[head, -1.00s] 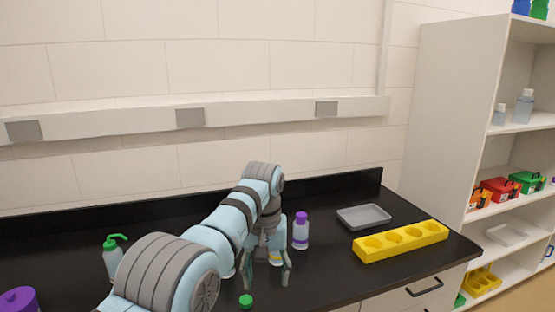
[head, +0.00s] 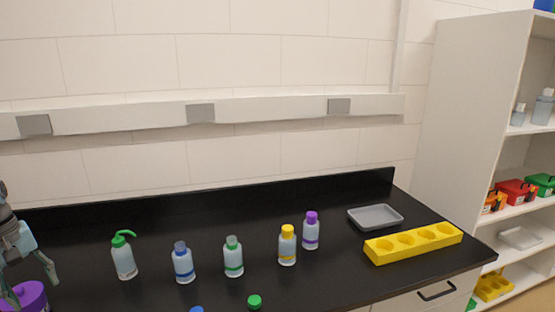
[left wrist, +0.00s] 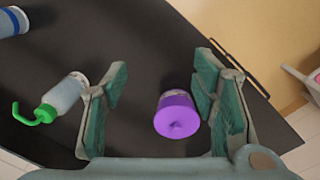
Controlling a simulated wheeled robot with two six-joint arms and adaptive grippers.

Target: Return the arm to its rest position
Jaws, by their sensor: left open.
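My left gripper (head: 30,284) is at the far left edge of the head view, with my left arm mostly out of the picture. It is open, and nothing is between its fingertips. In the left wrist view its two fingers (left wrist: 158,108) stand wide apart. A purple-lidded jar (left wrist: 177,115) shows between them, below and apart from them as far as I can tell. The same jar (head: 32,296) is partly hidden by the gripper in the head view. My right gripper is not in view.
A green-spouted wash bottle (head: 124,258) and several capped bottles, such as the yellow-capped one (head: 287,246), stand upright on the black counter (head: 340,275). A grey tray (head: 375,217) and an empty yellow rack (head: 413,243) are at the right, before a shelf unit (head: 460,130).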

